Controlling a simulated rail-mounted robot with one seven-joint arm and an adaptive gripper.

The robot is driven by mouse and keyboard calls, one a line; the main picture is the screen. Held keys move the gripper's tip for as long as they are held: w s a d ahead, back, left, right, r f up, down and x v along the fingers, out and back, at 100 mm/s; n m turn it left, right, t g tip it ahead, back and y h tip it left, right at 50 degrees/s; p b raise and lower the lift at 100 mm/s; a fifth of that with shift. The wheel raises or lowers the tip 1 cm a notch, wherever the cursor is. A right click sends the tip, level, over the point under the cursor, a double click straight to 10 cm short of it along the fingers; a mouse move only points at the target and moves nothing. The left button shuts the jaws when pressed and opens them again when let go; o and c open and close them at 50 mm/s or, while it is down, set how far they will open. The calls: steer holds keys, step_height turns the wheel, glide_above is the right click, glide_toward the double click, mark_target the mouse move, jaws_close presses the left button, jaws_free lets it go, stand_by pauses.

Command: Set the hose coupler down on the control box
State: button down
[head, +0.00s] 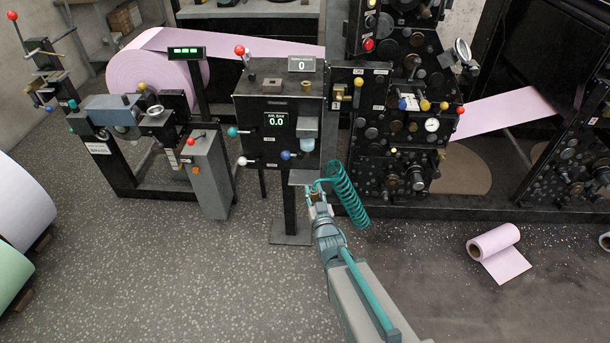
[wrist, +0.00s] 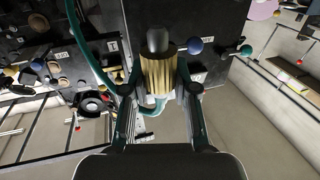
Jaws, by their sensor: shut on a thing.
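My gripper (head: 318,204) is shut on the hose coupler (wrist: 158,75), a ribbed brass cylinder with a dark end. In the wrist view the coupler sits between the two fingers of my gripper (wrist: 160,92). In the head view the coupler is small and partly hidden by the fingers. The control box (head: 255,150) is a dark box on a post, with a green "0.0" display. My gripper is below its lower right part, near a small grey plate. The box also shows in the wrist view (wrist: 215,22), beyond the coupler.
A coiled teal hose (head: 350,195) hangs right of my gripper, close to the printing machine (head: 385,165). A pink roll (head: 494,242) lies on the floor at right.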

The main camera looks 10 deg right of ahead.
steer(key=w+b, duration=0.2)
steer(key=b, duration=0.1)
steer(key=w+b, duration=0.2)
steer(key=b, duration=0.2)
steer(key=w+b, duration=0.2)
steer(key=b, duration=0.1)
steer(key=shift+f, duration=0.35)
steer(key=b, duration=0.6)
steer(key=shift+w+r, duration=0.1)
steer(key=shift+w, duration=0.05)
steer(key=w, duration=0.9)
steer(key=shift+r, duration=0.3)
steer(key=shift+f, duration=1.75)
